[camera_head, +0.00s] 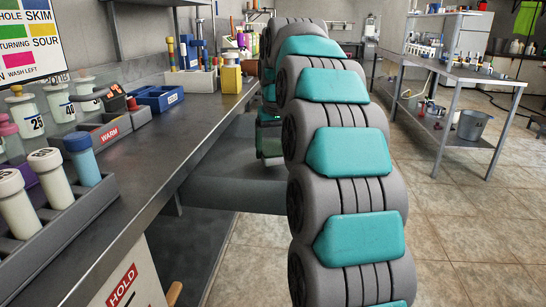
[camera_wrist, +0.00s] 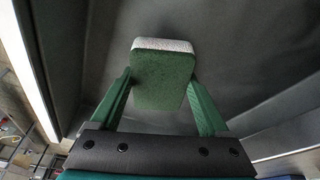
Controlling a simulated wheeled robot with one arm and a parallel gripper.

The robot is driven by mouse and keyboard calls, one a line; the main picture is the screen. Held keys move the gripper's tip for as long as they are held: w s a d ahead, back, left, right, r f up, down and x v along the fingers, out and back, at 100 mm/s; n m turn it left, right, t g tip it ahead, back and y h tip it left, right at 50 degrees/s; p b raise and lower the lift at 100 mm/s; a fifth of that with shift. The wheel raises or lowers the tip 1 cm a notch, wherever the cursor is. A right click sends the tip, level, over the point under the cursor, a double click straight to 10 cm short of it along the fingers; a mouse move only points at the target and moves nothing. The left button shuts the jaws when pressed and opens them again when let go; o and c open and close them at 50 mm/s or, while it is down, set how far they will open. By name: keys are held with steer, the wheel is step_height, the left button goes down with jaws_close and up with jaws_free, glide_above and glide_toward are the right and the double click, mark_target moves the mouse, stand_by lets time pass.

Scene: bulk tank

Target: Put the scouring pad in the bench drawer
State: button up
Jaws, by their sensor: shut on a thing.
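The scouring pad (camera_wrist: 163,80), green with a pale speckled edge, is held between the two green fingers of my gripper (camera_wrist: 161,84) in the wrist view. The bench drawer (camera_head: 232,185) is grey and pulled out from under the steel bench in the head view. Its dark grey interior (camera_wrist: 250,50) appears to fill the wrist view behind the pad. My arm reaches to the drawer and hides its right part and most of my gripper in the head view. I cannot tell how far the pad is from the drawer's floor.
The steel bench (camera_head: 150,160) carries a grey rack (camera_head: 50,235) of capped bottles, blue bins (camera_head: 160,97) and a yellow-topped block (camera_head: 231,75). A shelf unit (camera_head: 465,85) with a metal bucket (camera_head: 474,125) stands at the right. Tiled floor lies open between.

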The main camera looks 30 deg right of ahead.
steer(key=shift+f, duration=1.25)
steer(key=shift+f, duration=0.15)
steer(key=o, duration=1.3)
steer(key=shift+r, duration=0.5)
steer(key=v, duration=1.1)
steer(key=shift+r, duration=0.2)
steer(key=shift+s, duration=0.1)
